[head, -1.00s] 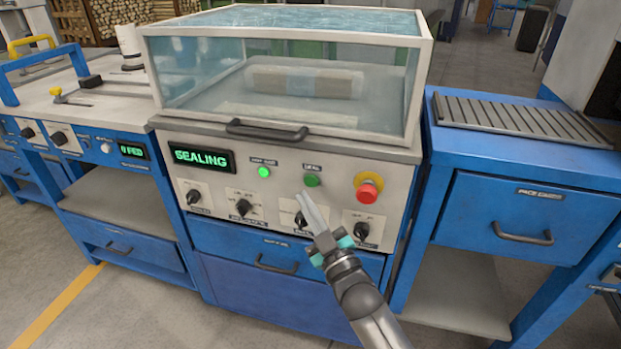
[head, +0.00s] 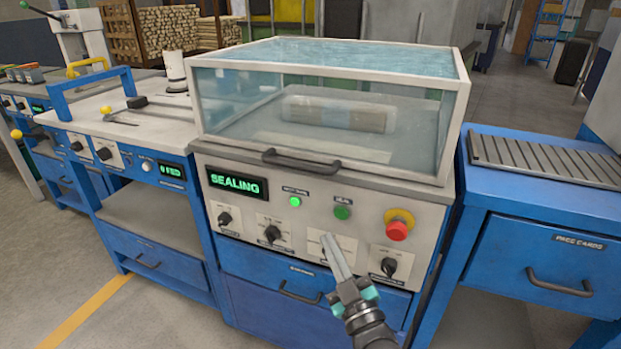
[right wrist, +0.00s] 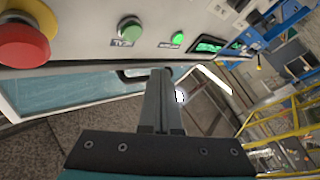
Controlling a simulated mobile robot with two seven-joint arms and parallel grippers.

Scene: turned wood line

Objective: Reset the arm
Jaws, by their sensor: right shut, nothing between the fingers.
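My right gripper (head: 338,256) is shut and empty in front of the sealing machine's front panel (head: 310,216), over its lower row of knobs. I cannot tell whether its tips touch the panel. In the right wrist view the closed fingers (right wrist: 161,95) point toward the panel, with the green button (right wrist: 130,29) and red stop button (right wrist: 24,36) above them. My left gripper is not in view.
The machine's display (head: 237,183) reads SEALING, with a lit green lamp (head: 295,201). Under the closed clear hood (head: 330,100) lies a wrapped bundle (head: 334,114). A blue bench with a slatted top (head: 545,160) stands right; another workstation (head: 140,124) stands left. Floor shows in front.

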